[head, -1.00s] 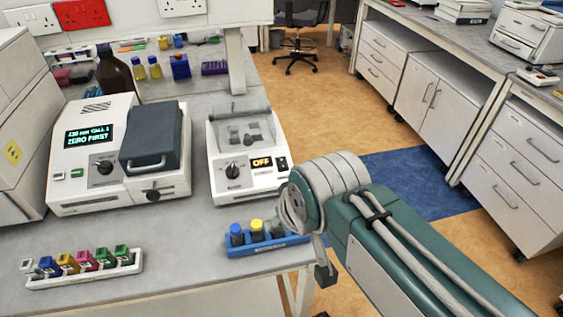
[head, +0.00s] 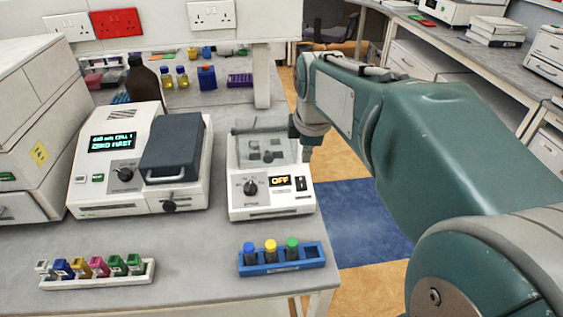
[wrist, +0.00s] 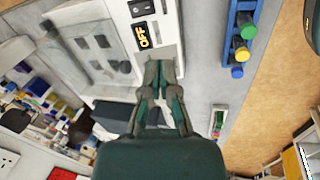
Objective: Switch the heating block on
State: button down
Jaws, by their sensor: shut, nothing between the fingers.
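The heating block (head: 271,209) is a white box with a clear-lidded well on top. It stands near the bench's right edge in the head view. Its display (head: 281,181) reads OFF, with a dark knob (head: 250,187) to the left and a black rocker switch (head: 300,183) to the right. In the wrist view the display (wrist: 143,36) and rocker switch (wrist: 141,8) are at the top. My gripper (wrist: 163,68) is shut and empty. Its fingertips appear just below the display in that view; I cannot tell whether they touch the block. In the head view its fingers are not clear.
A blue rack (head: 283,268) with three capped tubes stands in front of the block. A white instrument (head: 110,192) with a dark lid stands to its left. A white rack of coloured cuvettes (head: 97,281) lies front left. Bare bench lies between the racks.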

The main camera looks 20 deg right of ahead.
jog(key=shift+w+d+f+n, duration=0.2)
jog(key=shift+w+d+n, duration=0.6)
jog(key=shift+w+n, duration=0.15)
jog(key=shift+a, duration=0.1)
send_near(302, 187)
jog(key=x, duration=0.8)
jog(key=shift+w, duration=0.1)
jog(key=shift+f, duration=0.15)
jog(key=shift+r, duration=0.85)
